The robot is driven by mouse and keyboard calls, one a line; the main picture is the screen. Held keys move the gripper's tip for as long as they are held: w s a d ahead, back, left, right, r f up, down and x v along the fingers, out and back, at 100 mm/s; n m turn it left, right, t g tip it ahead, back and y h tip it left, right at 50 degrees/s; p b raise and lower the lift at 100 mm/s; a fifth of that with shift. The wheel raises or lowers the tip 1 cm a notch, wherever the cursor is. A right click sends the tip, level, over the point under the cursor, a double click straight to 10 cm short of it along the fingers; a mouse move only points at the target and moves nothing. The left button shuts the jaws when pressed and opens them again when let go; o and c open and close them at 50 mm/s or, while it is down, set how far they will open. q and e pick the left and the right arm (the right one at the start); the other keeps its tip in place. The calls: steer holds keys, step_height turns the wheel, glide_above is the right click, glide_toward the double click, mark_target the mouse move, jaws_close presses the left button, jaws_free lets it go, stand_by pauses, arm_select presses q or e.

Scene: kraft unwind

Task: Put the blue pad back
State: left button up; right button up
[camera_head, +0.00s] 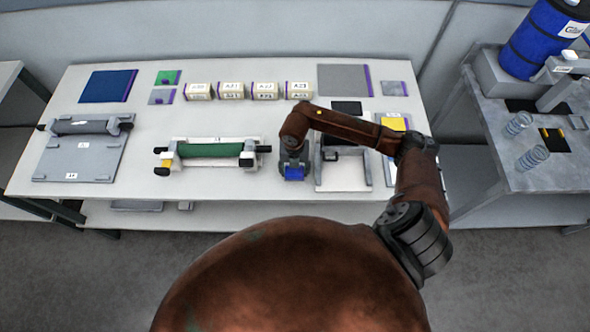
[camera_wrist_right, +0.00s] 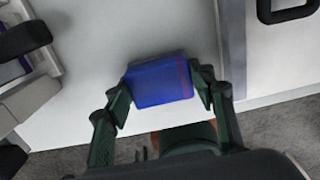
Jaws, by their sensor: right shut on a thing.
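A small blue pad (camera_wrist_right: 158,82) with a thin darker reddish strip near one end sits between the fingers of my right gripper (camera_wrist_right: 163,90). The fingers are shut on its two sides. In the head view the right gripper (camera_head: 293,168) hangs over the front part of the white table, between the green roller and a white-and-grey frame, and the blue pad (camera_head: 294,174) shows below it. A larger dark blue pad (camera_head: 106,86) with a purple edge lies at the table's back left. My left gripper is out of view.
Small green (camera_head: 167,77) and grey (camera_head: 161,97) pads lie right of the large blue pad. Labelled boxes (camera_head: 232,91) stand along the back, then a large grey pad (camera_head: 342,80) and a small grey pad (camera_head: 394,88). The green roller (camera_head: 209,151) stands close left of my gripper.

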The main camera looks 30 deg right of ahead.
mark_target(294, 171)
steer(key=shift+f, duration=0.1)
steer(key=o, duration=1.2)
step_height(294, 171, up, 12)
steer(key=shift+r+b, duration=0.1)
steer(key=shift+b, duration=0.25)
